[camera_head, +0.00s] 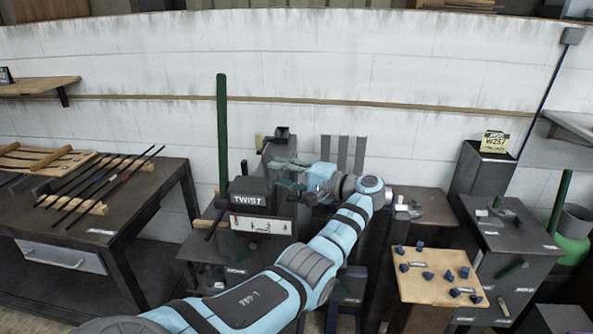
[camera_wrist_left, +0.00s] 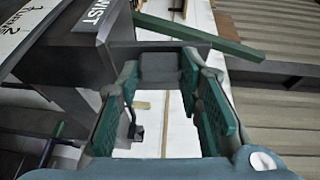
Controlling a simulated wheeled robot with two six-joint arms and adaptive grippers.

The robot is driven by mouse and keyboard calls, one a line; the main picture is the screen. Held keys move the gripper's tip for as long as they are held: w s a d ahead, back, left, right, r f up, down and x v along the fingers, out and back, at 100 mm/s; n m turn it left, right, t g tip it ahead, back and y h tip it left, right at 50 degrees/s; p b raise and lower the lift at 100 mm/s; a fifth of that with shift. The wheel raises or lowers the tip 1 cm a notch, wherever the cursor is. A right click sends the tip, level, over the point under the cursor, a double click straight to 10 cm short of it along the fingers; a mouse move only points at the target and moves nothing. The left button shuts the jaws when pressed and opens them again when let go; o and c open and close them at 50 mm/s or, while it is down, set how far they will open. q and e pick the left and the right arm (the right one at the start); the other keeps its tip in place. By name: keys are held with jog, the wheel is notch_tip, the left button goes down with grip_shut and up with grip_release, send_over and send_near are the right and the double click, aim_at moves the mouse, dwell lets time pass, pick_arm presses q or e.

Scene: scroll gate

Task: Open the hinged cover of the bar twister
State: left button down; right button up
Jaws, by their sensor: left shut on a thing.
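The bar twister stands in the middle of the head view, with a white instruction panel (camera_head: 261,224) on its front. Its dark cover (camera_head: 247,190), lettered TWIST, is above that panel and looks lowered. The cover's lettered end also shows at the top left of the left wrist view (camera_wrist_left: 91,14). My left gripper (camera_head: 292,186) is at the cover's right side. In the left wrist view its green-padded fingers are shut on a grey block (camera_wrist_left: 160,68), which looks like the cover's handle. My right gripper is not in view.
A tall green lever (camera_head: 222,130) rises left of the cover. A table with several rods on wooden racks (camera_head: 72,207) stands at the left. A wooden board with several blue pieces (camera_head: 437,288) and grey cabinets (camera_head: 508,240) stand at the right. The white wall is behind.

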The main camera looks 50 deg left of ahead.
pick_arm(q)
jog(key=shift+r, duration=0.15)
jog(key=c, duration=1.2)
grip_release()
jog(key=shift+o, duration=0.4)
jog(key=shift+a, duration=0.2)
jog(key=shift+f, duration=0.2)
jog(key=shift+w+d, duration=0.1)
jog(key=v, duration=1.1)
jog(key=shift+d, duration=0.4)
jog(key=shift+w, duration=0.15)
